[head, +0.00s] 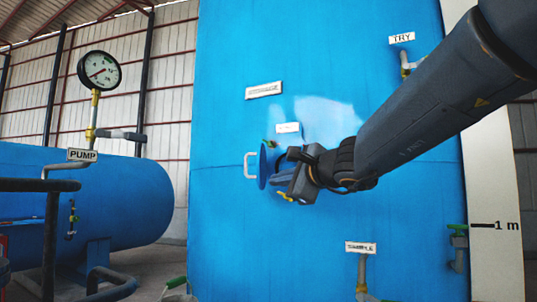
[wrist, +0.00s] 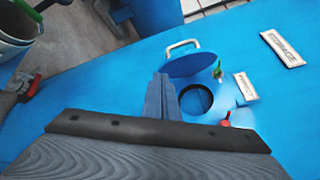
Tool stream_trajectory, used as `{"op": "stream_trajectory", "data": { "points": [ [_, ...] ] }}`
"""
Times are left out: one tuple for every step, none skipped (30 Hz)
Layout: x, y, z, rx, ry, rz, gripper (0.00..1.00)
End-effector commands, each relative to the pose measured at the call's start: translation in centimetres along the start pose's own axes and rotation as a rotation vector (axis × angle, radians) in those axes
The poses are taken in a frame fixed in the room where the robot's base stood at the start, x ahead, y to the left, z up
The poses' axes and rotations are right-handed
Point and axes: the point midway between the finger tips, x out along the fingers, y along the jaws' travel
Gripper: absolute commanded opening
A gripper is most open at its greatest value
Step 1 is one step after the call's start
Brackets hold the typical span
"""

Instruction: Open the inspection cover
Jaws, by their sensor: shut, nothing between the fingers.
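The inspection cover (head: 263,167) is a blue disc with a white handle (head: 250,165), seen nearly edge-on in the head view, standing out from the blue vessel. In the wrist view the cover (wrist: 193,65) stands swung aside from a dark-rimmed round opening (wrist: 196,101), with its handle (wrist: 183,44) on the far side. My gripper (head: 279,181) is close to the cover's right side in the head view. In the wrist view my gripper's fingers (wrist: 158,85) are together and empty, just left of the opening. Whether they touch the cover is unclear.
A green lever (wrist: 217,71) and a red lever (wrist: 225,120) sit near the opening. A STORAGE label (wrist: 283,48) is on the vessel wall (head: 225,230). A blue tank (head: 120,190) with a gauge (head: 99,70) stands at left. The SAMPLE pipe (head: 361,270) is below my arm.

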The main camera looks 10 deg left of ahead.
Motion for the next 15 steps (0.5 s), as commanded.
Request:
{"op": "stream_trajectory", "data": {
  "points": [
    [-1.4,-1.0,-0.9,-0.078,-0.013,0.003,0.0],
    [-2.1,-1.2,-1.4,-0.128,-0.026,0.003,0.0],
    [-2.9,-1.5,-1.9,-0.191,-0.045,-0.001,0.0],
    [-3.6,-1.7,-2.3,-0.235,-0.056,-0.005,0.0],
    [-4.2,-1.9,-2.7,-0.275,-0.068,-0.01,0.0],
    [-4.9,-2.1,-3.0,-0.325,-0.083,-0.019,0.0],
    [-5.5,-2.2,-3.2,-0.358,-0.092,-0.025,0.0],
    [-5.9,-2.4,-3.4,-0.387,-0.099,-0.031,0.0],
    [-6.4,-2.5,-3.6,-0.421,-0.109,-0.038,0.0],
    [-6.7,-2.6,-3.7,-0.44,-0.114,-0.043,0.0],
    [-7.0,-2.6,-3.8,-0.457,-0.118,-0.047,0.0],
    [-7.2,-2.7,-3.9,-0.474,-0.123,-0.052,0.0],
    [-7.2,-2.7,-3.9,-0.483,-0.125,-0.054,0.0],
    [-7.2,-2.7,-4.0,-0.489,-0.128,-0.056,0.0],
    [-7.1,-2.7,-3.9,-0.493,-0.13,-0.057,0.0]
  ]
}}
